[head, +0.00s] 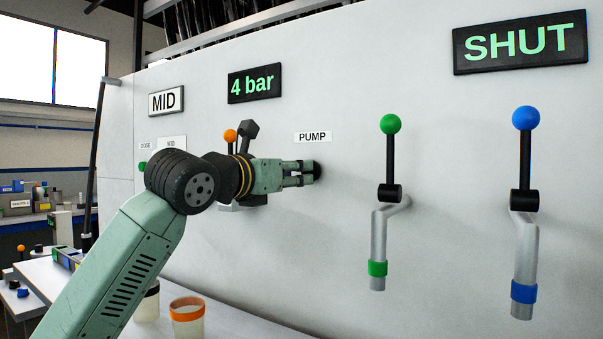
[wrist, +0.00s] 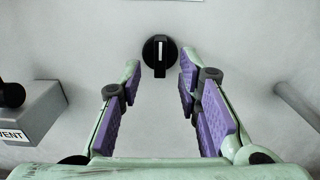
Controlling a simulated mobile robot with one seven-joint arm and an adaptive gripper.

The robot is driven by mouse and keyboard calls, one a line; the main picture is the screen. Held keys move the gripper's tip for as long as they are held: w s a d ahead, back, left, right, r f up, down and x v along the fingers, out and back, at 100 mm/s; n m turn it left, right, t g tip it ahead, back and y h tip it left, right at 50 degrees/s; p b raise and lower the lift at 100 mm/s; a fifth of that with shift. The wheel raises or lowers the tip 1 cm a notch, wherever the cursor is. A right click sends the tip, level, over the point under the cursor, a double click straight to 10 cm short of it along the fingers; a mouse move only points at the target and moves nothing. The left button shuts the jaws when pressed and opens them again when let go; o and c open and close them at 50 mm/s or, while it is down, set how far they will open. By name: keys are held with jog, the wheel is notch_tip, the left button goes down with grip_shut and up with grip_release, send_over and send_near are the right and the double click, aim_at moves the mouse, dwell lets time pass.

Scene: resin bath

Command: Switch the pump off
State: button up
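The pump switch is a round black knob with a white upright bar (wrist: 158,56) on the pale wall panel. In the head view the black knob (head: 318,171) shows at my fingertips, under the PUMP label (head: 313,137). My gripper (head: 302,173) points at the panel beside the knob. In the wrist view my gripper (wrist: 160,80) is open, with its purple-padded fingers apart and nothing between them. The knob sits just ahead of the fingertips, roughly centred between them. I cannot tell from these views whether a fingertip touches it.
A green-knobbed lever (head: 390,155) and a blue-knobbed lever (head: 525,150) stand to the right. Displays read "4 bar" (head: 254,84) and "SHUT" (head: 520,42). A VENT box (wrist: 35,112) is at left in the wrist view. An orange-rimmed cup (head: 187,315) stands below my arm.

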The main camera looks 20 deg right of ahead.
jog(key=v, duration=0.8)
